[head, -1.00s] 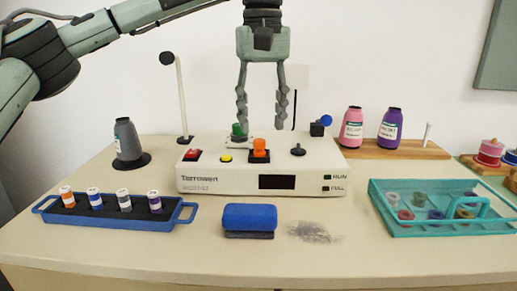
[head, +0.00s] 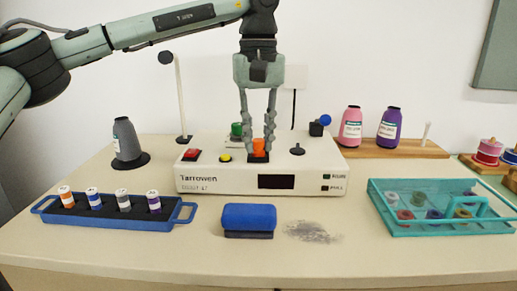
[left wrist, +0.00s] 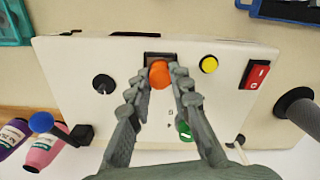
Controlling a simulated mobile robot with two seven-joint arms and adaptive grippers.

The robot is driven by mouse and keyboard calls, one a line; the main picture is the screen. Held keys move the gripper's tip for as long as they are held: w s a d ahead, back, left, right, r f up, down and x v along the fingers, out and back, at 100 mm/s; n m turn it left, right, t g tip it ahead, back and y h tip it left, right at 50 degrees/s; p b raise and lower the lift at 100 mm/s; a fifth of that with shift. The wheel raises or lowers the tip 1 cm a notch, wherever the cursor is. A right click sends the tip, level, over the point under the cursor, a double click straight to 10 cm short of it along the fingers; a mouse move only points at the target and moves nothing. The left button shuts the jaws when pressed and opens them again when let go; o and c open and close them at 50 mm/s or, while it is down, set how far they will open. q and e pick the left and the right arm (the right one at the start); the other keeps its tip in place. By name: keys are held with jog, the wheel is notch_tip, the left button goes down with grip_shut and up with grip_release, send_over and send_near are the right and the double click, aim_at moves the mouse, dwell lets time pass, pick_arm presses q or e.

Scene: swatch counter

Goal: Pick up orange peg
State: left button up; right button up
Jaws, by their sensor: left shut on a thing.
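The orange peg (head: 259,147) stands upright in a dark square socket on top of the white machine (head: 200,184). My left gripper (head: 258,150) has come down over it from above and is shut on it, with one finger on each side. In the left wrist view the orange peg (left wrist: 160,75) shows between the fingertips (left wrist: 161,82), close to the dark socket. The peg looks still seated in or just at the socket; I cannot tell if it has lifted. My right gripper does not show.
A green peg (head: 236,130), a red switch (head: 191,155), a yellow button (head: 225,158) and a black knob (head: 297,149) sit near on the machine. A blue-knobbed lever (head: 325,120) is at its right. A blue spool tray (head: 120,217), a blue block (head: 249,217) and a teal tray (head: 440,231) are in front.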

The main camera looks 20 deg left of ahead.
aim_at(257, 140)
pick_arm(q)
jog(key=shift+r, duration=0.4)
notch_tip(257, 140, up, 4)
jog(key=shift+s+a+f, duration=0.1)
jog(key=shift+s+f, duration=0.05)
jog(key=shift+f, duration=0.05)
jog(key=s+a+r, duration=0.6)
jog(key=s, duration=0.3)
jog(key=shift+s+a+r, duration=0.15)
jog(key=shift+s+r, duration=0.05)
jog(key=shift+r, duration=0.1)
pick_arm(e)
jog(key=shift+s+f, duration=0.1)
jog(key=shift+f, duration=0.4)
